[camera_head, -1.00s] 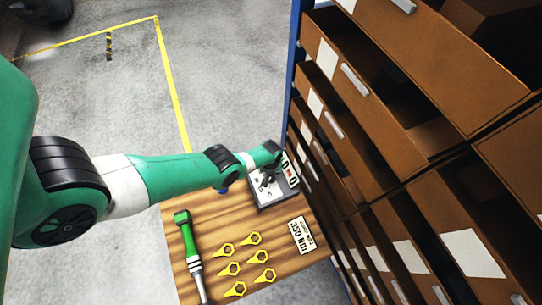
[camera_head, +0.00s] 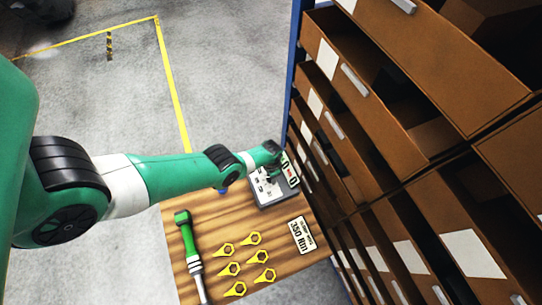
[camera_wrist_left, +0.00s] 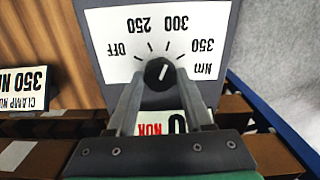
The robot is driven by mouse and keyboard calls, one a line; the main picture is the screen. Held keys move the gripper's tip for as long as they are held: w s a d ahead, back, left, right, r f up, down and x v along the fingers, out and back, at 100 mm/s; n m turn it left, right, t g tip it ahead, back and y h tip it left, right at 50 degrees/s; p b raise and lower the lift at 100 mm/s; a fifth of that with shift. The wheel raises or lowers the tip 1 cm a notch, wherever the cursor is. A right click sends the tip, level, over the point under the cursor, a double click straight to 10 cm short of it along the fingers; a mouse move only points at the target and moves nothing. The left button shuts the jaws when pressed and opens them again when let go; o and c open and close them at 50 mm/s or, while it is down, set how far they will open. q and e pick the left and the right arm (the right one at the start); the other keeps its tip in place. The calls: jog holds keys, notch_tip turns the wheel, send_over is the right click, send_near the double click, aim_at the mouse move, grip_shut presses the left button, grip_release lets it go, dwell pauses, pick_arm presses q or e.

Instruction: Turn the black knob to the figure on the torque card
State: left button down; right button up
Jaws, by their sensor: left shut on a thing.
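The black knob (camera_wrist_left: 158,72) sits at the middle of a white dial marked OFF, 250, 300, 350 and Nm, seen upside down in the left wrist view. Its white pointer slants up and right, toward the 300 to 350 side; the exact mark is hard to tell. My left gripper (camera_wrist_left: 158,92) is shut on the knob, a finger at each side. In the head view it is over the grey dial box (camera_head: 280,196), its tips mostly hidden. The torque card (camera_head: 302,235) lies on the bench and reads 350 Nm; it also shows in the left wrist view (camera_wrist_left: 28,88).
A green-handled wrench (camera_head: 187,240) and several yellow ring pieces (camera_head: 251,238) lie on the wooden bench (camera_head: 215,213). Brown drawers (camera_head: 370,125), some pulled open, stand close at the right of the box. Grey floor lies beyond the bench.

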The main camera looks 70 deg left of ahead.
pick_arm(q)
jog(key=m, duration=0.3)
jog(key=shift+f+m, duration=0.1)
jog(key=shift+m, duration=2.1)
jog(key=shift+c, duration=1.8)
grip_release()
jog(key=shift+o, duration=0.3)
